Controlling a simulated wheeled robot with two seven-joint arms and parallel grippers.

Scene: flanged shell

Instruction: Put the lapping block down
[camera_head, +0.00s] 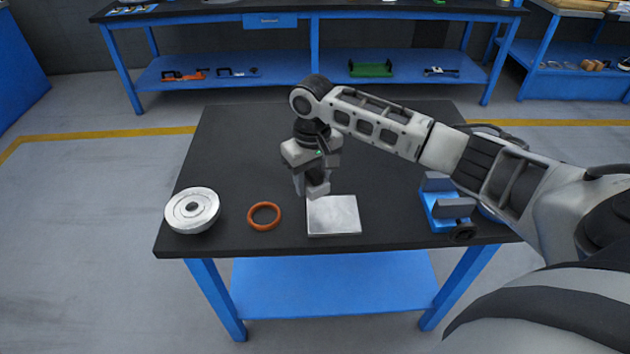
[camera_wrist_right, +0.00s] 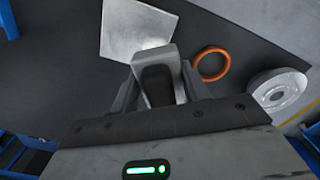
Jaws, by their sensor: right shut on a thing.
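My right gripper (camera_head: 312,188) points down over the table, at the back left edge of a flat silver plate (camera_head: 333,215). It is shut on a small grey block, the lapping block (camera_wrist_right: 157,72), which shows between the fingers in the right wrist view. In the head view the fingers largely hide the block. I cannot tell whether it touches anything below. The plate also shows in the right wrist view (camera_wrist_right: 135,28), beyond the block. My left gripper is in neither view.
An orange ring (camera_head: 264,215) lies left of the plate, and a round silver flanged part (camera_head: 192,210) sits at the table's left edge. A blue vise (camera_head: 442,203) stands at the right, near my arm. The dark table top (camera_head: 235,150) is clear at the back left.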

